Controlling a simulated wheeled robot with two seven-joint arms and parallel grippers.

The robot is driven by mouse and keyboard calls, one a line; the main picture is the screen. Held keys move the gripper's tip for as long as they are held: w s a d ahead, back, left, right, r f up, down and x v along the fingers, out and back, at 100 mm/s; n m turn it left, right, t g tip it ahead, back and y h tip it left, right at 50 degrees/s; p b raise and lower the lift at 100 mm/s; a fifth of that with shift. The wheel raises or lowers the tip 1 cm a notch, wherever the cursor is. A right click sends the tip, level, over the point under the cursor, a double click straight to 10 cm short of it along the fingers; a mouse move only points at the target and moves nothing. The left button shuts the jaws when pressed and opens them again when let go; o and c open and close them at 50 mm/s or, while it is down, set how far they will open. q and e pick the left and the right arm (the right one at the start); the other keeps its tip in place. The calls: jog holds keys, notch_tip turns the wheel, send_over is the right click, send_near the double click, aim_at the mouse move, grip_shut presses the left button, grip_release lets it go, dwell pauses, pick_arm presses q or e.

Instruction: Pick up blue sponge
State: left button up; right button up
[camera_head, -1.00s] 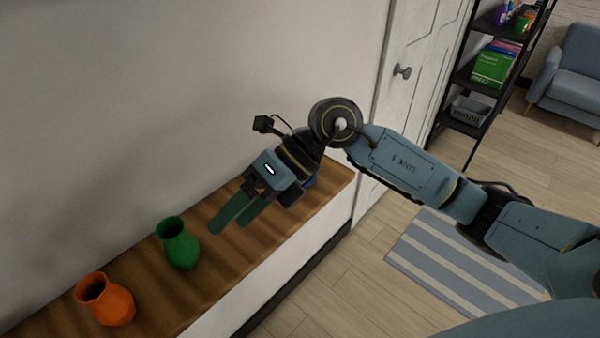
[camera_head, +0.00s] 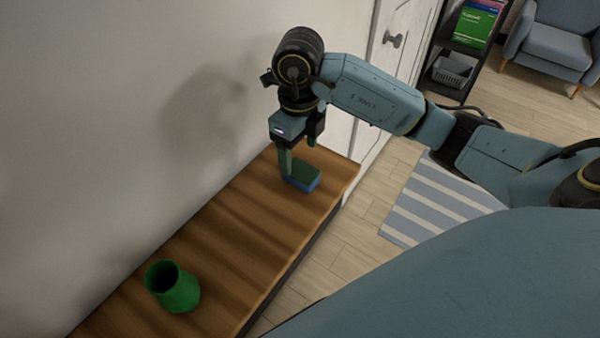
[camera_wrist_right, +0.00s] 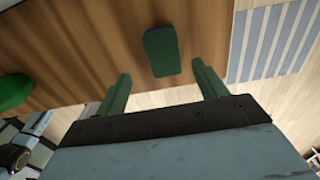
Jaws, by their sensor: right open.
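The sponge (camera_head: 303,178) is a small block with a green top and blue lower part. It lies flat near the far right end of the wooden bench top. My right gripper (camera_head: 299,160) points down, open and empty, close above the sponge; one finger partly overlaps its left end in the head view. In the right wrist view the sponge (camera_wrist_right: 161,51) lies beyond and between the two open green fingers (camera_wrist_right: 160,72). I cannot tell whether a finger touches it. My left gripper is not in view.
A green vase (camera_head: 172,287) stands on the wooden bench top (camera_head: 225,225), well left of the sponge. A wall runs along the back. The bench top between vase and sponge is clear. A striped rug (camera_head: 430,200) and black shelf (camera_head: 462,52) are to the right.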

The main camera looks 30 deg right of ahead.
aim_at(302, 170)
jog(key=shift+f, duration=0.65)
notch_tip(302, 170, down, 2)
jog(key=shift+d, duration=0.1)
jog(key=f, duration=0.2)
jog(key=shift+d+f+p, duration=0.2)
jog(key=shift+f+p, duration=0.1)
jog(key=shift+p, duration=0.1)
jog(key=shift+f, duration=0.65)
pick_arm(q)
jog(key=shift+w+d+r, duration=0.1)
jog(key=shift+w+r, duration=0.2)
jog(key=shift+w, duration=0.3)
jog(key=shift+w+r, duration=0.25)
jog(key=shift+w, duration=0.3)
pick_arm(e)
jog(key=c, duration=1.1)
